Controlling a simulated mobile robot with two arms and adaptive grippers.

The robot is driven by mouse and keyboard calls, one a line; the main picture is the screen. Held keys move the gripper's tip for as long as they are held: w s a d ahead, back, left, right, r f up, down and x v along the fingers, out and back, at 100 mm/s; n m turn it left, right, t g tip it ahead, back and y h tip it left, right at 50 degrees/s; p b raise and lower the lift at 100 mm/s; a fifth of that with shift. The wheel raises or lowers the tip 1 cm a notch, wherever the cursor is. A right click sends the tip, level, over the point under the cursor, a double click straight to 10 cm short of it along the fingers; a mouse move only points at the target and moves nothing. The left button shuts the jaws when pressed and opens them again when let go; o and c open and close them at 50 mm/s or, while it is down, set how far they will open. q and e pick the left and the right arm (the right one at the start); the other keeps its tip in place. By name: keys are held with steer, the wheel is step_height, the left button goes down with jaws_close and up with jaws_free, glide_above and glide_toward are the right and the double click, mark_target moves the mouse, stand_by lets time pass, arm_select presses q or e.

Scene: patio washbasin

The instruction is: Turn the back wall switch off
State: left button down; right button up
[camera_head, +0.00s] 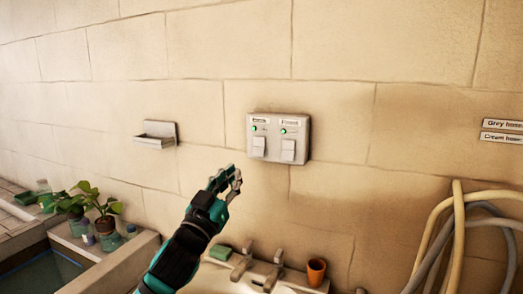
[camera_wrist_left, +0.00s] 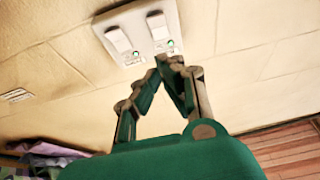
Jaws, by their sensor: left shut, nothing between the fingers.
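A pale switch panel (camera_head: 278,123) is on the stone wall, with a left rocker switch (camera_head: 259,146) and a right rocker switch (camera_head: 288,150). The labels are too blurred to read, so I cannot tell which is the back wall switch. My left gripper (camera_head: 234,173) is below and left of the panel, shut and empty. In the left wrist view the panel (camera_wrist_left: 129,53) appears turned over, and the gripper's tips (camera_wrist_left: 170,62) overlap its edge; contact is not clear. My right gripper is out of view.
A wall soap shelf (camera_head: 155,140) is to the left. Below are a washbasin with taps (camera_head: 272,277), a green sponge (camera_head: 220,252) and a terracotta cup (camera_head: 316,272). Hoses (camera_head: 455,225) hang at right. A potted plant (camera_head: 103,220) stands lower left. The wall around the panel is clear.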

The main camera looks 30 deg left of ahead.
arm_select(q)
steer(key=s, duration=0.1)
steer(key=p, duration=0.4)
glide_toward(261, 143)
step_height(261, 143, up, 4)
steer(key=w, duration=0.2)
steer(key=w+f+p, duration=0.1)
steer(key=w, duration=0.1)
steer(key=shift+w+a+f, duration=0.15)
steer(key=shift+w+f, duration=0.3)
steer(key=shift+w, duration=0.2)
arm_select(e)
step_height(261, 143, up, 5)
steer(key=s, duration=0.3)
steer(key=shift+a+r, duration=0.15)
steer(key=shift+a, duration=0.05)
